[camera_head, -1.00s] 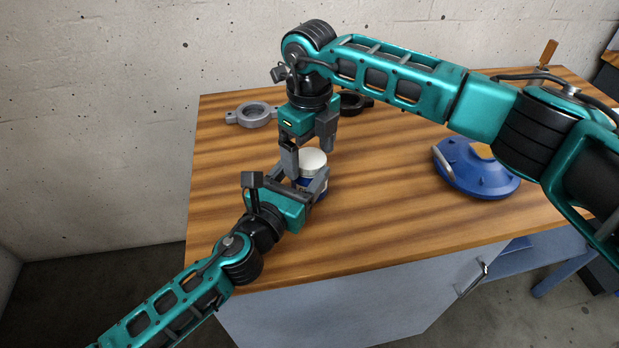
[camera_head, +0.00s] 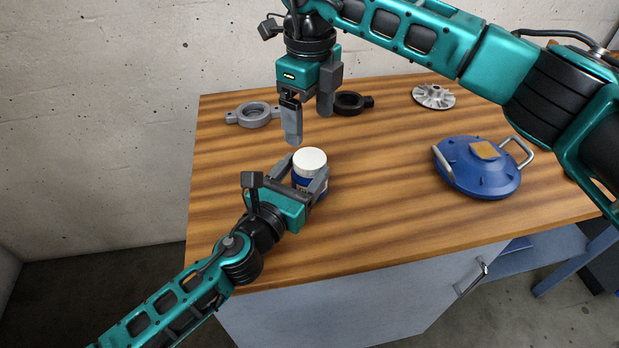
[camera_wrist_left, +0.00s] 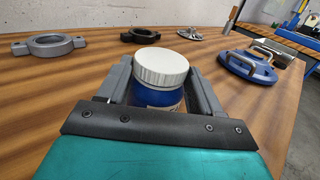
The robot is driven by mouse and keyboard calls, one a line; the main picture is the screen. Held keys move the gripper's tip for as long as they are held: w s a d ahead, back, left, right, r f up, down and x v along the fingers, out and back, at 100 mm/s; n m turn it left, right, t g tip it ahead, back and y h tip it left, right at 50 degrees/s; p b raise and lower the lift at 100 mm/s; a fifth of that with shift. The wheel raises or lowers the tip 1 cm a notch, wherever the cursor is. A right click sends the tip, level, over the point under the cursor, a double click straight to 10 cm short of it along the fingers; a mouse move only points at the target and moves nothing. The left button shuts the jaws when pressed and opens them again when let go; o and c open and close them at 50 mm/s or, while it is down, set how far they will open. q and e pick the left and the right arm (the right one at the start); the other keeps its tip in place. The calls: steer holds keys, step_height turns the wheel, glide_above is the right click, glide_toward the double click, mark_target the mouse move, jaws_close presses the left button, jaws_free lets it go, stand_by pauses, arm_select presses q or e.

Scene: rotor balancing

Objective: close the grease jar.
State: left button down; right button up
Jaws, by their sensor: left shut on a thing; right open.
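The grease jar (camera_head: 301,184) is blue with a white lid (camera_head: 310,160) on its top. It stands upright on the wooden table. My left gripper (camera_head: 306,182) is shut on the jar's body, one finger on each side. In the left wrist view the lid (camera_wrist_left: 159,66) sits level on the blue jar (camera_wrist_left: 160,98), between the fingers. My right gripper (camera_head: 308,128) is open and empty, pointing down above and slightly behind the lid, apart from it.
A grey ring clamp (camera_head: 253,115) and a black ring (camera_head: 350,103) lie at the back of the table (camera_head: 390,210). A silver finned rotor (camera_head: 433,96) lies at the back right. A blue round cover with handles (camera_head: 477,177) lies to the right. The table between jar and cover is clear.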

mark_target(310, 158)
arm_select(q)
steer(key=shift+s+f, duration=0.1)
steer(key=shift+f, duration=0.3)
arm_select(e)
steer(key=shift+f, duration=0.1)
steer(key=shift+f, duration=4)
steer(key=c, duration=1.1)
steer(key=shift+m, duration=0.7)
steer(key=o, duration=1.2)
steer(key=shift+o, duration=0.2)
steer(key=shift+r, duration=0.15)
step_height(310, 158, up, 12)
